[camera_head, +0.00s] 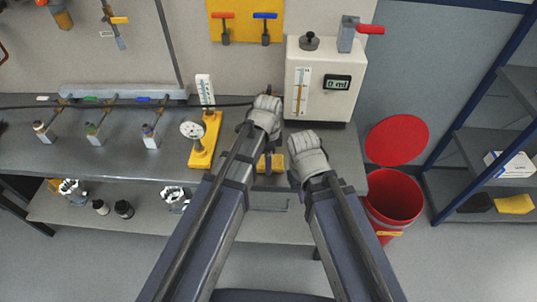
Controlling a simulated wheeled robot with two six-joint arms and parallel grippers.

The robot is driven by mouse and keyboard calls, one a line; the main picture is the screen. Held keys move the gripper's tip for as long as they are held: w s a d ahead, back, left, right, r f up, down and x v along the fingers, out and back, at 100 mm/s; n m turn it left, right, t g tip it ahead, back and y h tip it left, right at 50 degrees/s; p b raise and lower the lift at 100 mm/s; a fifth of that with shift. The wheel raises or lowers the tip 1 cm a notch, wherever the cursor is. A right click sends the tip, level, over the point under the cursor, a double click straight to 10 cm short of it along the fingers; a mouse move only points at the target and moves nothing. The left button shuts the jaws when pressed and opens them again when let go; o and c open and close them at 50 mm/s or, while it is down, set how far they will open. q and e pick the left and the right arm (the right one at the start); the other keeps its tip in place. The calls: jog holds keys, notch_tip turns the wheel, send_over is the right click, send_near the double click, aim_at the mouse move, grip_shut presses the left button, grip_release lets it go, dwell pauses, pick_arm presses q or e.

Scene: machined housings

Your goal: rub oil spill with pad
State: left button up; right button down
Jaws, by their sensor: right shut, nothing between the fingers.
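A yellow block that may be the pad (277,163) lies at the front edge of the grey workbench, between my two arms and partly hidden by them. My right gripper (302,142) is shut and empty, just right of the yellow block. I cannot make out an oil spill; the arms cover part of the bench.
The white gauge box (316,105) stands behind my grippers. A yellow stand with a dial (203,155) is to the left. A red bin (394,197) with a raised lid (397,139) stands right of the bench. A blue-framed shelf (487,144) is further right, holding a yellow item (515,204).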

pick_arm(q)
jog(key=shift+s, duration=0.3)
notch_tip(320, 180, up, 6)
jog(key=p, duration=0.6)
jog(key=shift+w, duration=0.15)
notch_tip(320, 180, up, 3)
jog(key=p, duration=0.3)
jog(key=shift+f, duration=0.1)
